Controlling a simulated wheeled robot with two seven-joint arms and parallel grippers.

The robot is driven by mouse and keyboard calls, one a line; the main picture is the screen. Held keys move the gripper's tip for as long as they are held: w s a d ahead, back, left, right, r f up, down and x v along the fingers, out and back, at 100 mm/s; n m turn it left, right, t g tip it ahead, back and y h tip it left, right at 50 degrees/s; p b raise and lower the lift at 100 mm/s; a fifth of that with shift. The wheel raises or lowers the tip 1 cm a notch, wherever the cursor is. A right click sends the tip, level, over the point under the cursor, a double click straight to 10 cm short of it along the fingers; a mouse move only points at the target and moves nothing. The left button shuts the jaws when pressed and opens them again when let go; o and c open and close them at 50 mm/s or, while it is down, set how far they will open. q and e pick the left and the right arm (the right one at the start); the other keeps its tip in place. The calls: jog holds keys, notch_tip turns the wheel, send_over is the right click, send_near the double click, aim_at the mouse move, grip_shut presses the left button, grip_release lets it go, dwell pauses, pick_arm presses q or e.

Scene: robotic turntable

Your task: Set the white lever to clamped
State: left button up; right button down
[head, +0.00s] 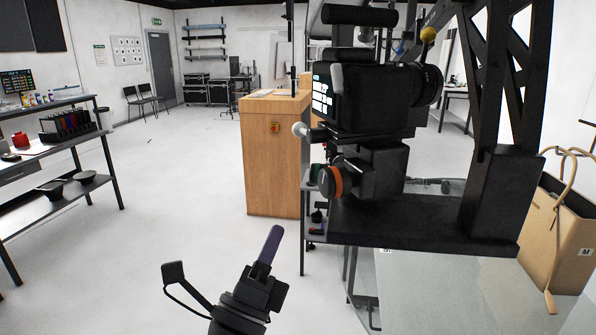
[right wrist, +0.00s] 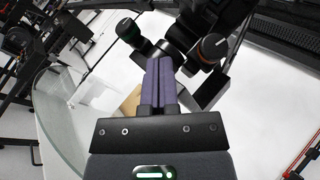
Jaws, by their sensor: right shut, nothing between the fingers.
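A black camera rig (head: 365,110) stands on a black base at the right of the head view. A short white rounded lever or knob (head: 299,129) sticks out from its left side. I cannot tell its setting. My right gripper (head: 274,236) is low in the head view, below and left of the rig, touching nothing. Its purple fingers are shut together and empty, as the right wrist view (right wrist: 160,70) also shows. The white lever cannot be made out in the right wrist view. My left gripper is not in view.
A wooden cabinet (head: 272,160) stands behind. A paper bag (head: 556,240) is at right.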

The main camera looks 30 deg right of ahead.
aim_at(302, 134)
jog(key=w+d+r+m+g+p, duration=0.1)
jog(key=w+d+r+p, duration=0.2)
jog(key=w+d+r, duration=0.3)
notch_tip(302, 134, up, 3)
jog(key=shift+w+d+r+m+h+p, duration=0.2)
jog(key=shift+w+d+m+h+p, duration=0.1)
jog(key=shift+d, duration=0.35)
jog(key=shift+w+r, duration=0.25)
jog(key=shift+r, duration=0.4)
jog(key=shift+s+r, duration=0.1)
jog(key=shift+r, duration=0.05)
